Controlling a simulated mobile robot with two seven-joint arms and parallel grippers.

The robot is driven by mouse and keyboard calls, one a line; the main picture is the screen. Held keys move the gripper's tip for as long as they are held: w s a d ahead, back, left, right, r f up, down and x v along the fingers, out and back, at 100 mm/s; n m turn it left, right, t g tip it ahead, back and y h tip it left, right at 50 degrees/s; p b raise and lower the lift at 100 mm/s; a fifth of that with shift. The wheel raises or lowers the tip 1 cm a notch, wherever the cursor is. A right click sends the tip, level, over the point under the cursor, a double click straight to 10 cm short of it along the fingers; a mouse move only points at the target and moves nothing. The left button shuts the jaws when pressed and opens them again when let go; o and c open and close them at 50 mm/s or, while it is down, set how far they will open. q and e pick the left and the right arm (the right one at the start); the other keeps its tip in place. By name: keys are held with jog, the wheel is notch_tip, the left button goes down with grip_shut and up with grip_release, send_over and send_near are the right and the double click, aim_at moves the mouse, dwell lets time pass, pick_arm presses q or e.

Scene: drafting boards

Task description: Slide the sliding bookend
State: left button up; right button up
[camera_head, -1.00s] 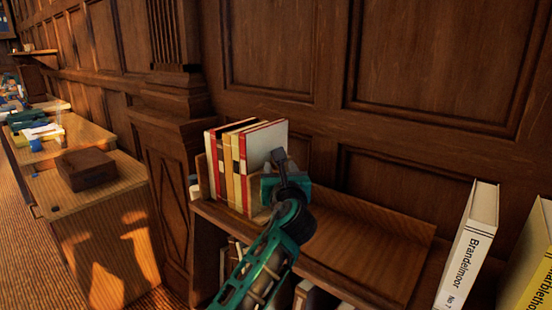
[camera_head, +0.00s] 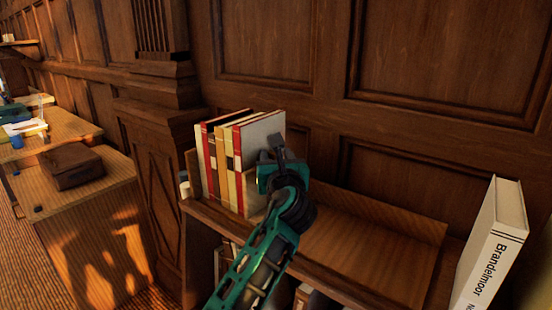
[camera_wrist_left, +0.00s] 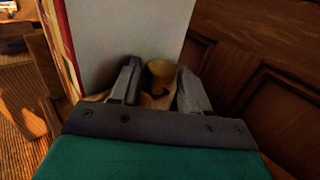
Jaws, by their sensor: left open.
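The sliding bookend (camera_head: 256,192) is a low wooden piece at the right end of a row of books on the shelf; my left gripper hides much of it. In the left wrist view a rounded tan knob (camera_wrist_left: 161,72) shows between my fingers, with a bit of wood below it. My left gripper (camera_head: 276,150) is open beside the white cover of the last book; in the left wrist view its two fingers (camera_wrist_left: 157,84) stand either side of the knob. I cannot tell whether they touch it. My right gripper is not in view.
Several upright books (camera_head: 226,160) fill the shelf's left end. A bare wooden board (camera_head: 370,245) lies to the right of my gripper. A white book (camera_head: 490,245) leans farther right. A dark box (camera_head: 72,166) sits on a desk at left. The panelled wall is close behind.

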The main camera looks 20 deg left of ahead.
pick_arm(q)
grip_shut()
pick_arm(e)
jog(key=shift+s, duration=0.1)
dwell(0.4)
